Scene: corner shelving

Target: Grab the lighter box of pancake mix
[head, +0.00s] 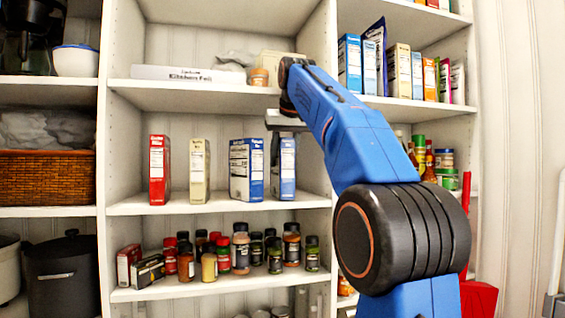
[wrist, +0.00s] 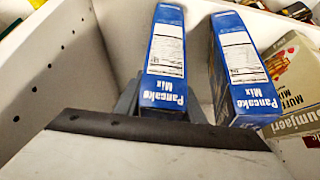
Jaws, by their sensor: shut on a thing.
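Two blue boxes of pancake mix stand upright on the middle shelf of the centre bay. One is a narrower box (head: 283,168) at the right, by the divider. The other is a wider box (head: 246,170) just left of it. In the wrist view the order is reversed: the narrower box (wrist: 165,60) is at the left and the other (wrist: 243,70) at the right. My gripper (head: 284,124) reaches in from above right. Its grey fingers (wrist: 160,105) are on both sides of the narrower box, shut on it. The fingertips are partly hidden behind the box.
A cream muffin mix box (head: 199,170) and a red box (head: 159,170) stand farther left on the same shelf (head: 220,207). The divider (head: 317,165) is close at the right. The upper shelf (head: 190,96) is close above. Spice jars (head: 241,248) fill the shelf below.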

